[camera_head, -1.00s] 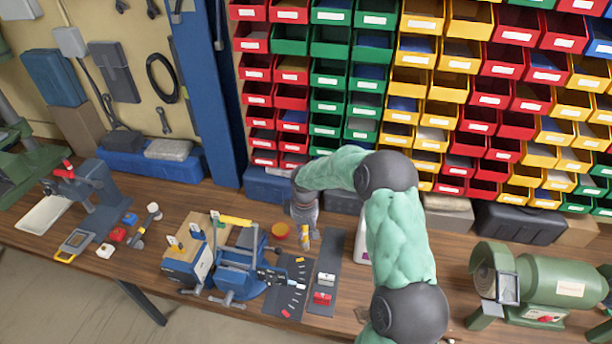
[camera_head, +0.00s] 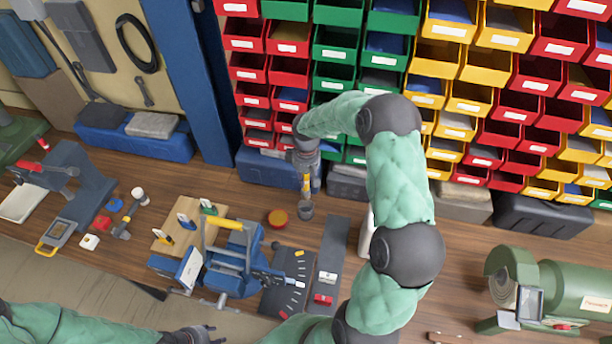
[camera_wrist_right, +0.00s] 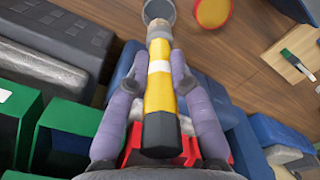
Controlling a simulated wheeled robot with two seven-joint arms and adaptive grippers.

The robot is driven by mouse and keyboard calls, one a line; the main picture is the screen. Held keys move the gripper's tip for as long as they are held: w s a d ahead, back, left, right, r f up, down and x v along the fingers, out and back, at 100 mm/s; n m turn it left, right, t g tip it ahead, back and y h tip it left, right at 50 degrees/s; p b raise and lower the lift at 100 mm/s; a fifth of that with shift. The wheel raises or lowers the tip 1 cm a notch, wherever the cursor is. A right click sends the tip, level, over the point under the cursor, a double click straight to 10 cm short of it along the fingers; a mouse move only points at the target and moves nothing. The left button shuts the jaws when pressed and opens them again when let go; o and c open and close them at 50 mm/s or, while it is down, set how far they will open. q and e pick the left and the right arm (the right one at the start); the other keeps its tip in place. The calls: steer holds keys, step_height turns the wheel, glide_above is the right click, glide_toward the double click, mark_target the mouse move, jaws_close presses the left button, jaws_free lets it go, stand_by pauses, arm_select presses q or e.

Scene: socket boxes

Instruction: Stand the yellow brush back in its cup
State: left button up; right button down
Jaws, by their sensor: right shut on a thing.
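My right gripper (camera_head: 306,168) is shut on the yellow brush (camera_head: 306,184) above the back of the bench. The brush also shows in the right wrist view (camera_wrist_right: 159,92), gripped between both fingers (camera_wrist_right: 158,75), its black end nearest the camera. The grey cup (camera_head: 306,209) stands on the bench just below the brush; its round mouth (camera_wrist_right: 158,10) shows at the top of the wrist view. The brush's far end overlaps the near rim there; I cannot tell whether it is inside. My left gripper (camera_head: 195,335) is at the bottom edge, partly cut off, its jaw state unclear.
An orange-topped round tin (camera_head: 278,218) stands left of the cup. A blue vise (camera_head: 228,262) and a wooden block with brushes or tools (camera_head: 172,238) are further left. A white bottle (camera_head: 366,232) stands to the right, partly behind my arm. Coloured bins (camera_head: 330,75) rise behind.

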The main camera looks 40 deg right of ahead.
mark_target(306, 196)
steer(key=shift+f+b, duration=3.4)
steer(key=shift+f, duration=1.9)
steer(key=c, duration=1)
jaws_free()
step_height(306, 196, up, 12)
steer(key=shift+d+r, duration=0.1)
